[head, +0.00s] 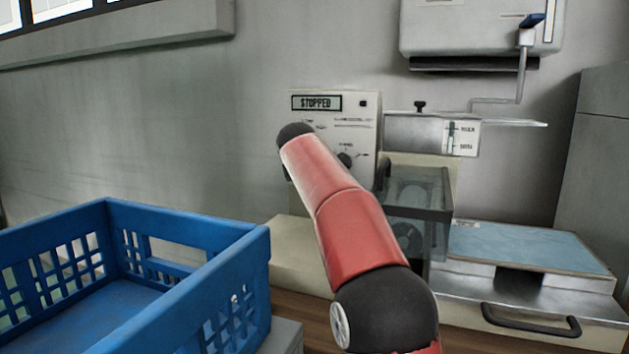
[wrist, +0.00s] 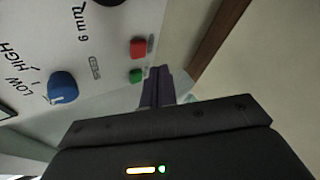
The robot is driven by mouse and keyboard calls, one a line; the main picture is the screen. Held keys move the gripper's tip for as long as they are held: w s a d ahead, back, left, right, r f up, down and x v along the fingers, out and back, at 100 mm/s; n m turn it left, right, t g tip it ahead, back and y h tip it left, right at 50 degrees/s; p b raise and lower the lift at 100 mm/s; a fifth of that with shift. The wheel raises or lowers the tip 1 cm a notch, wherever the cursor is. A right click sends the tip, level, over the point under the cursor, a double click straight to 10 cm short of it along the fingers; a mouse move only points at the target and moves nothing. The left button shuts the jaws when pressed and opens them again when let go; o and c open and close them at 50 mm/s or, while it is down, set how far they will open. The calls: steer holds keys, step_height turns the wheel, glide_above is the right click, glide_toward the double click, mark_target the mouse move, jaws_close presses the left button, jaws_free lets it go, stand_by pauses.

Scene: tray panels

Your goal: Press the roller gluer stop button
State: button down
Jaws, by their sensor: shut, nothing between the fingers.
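The roller gluer's control panel (head: 363,120) stands at the back middle in the head view, and its display (head: 317,102) reads STOPPED. My red arm covers part of the panel there, and my gripper is hidden behind it. In the wrist view a red button (wrist: 138,47) and a green button (wrist: 136,76) sit on the white panel. The lettering beside them is too small to read. My gripper (wrist: 157,74) is shut and empty, its fingertips just right of the green button and below the red one. I cannot tell whether they touch the panel.
A blue knob (wrist: 63,87) marked LOW and HIGH is left of the buttons. A blue crate (head: 180,212) stands at front left in the head view. A clear-sided box (head: 432,218) and a blue-topped tray unit (head: 530,247) are right of my arm.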

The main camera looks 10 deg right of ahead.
steer(key=s+a, duration=0.1)
steer(key=s+b, duration=0.1)
steer(key=shift+s+a, duration=0.35)
steer(key=shift+a, duration=0.05)
stand_by(0.5)
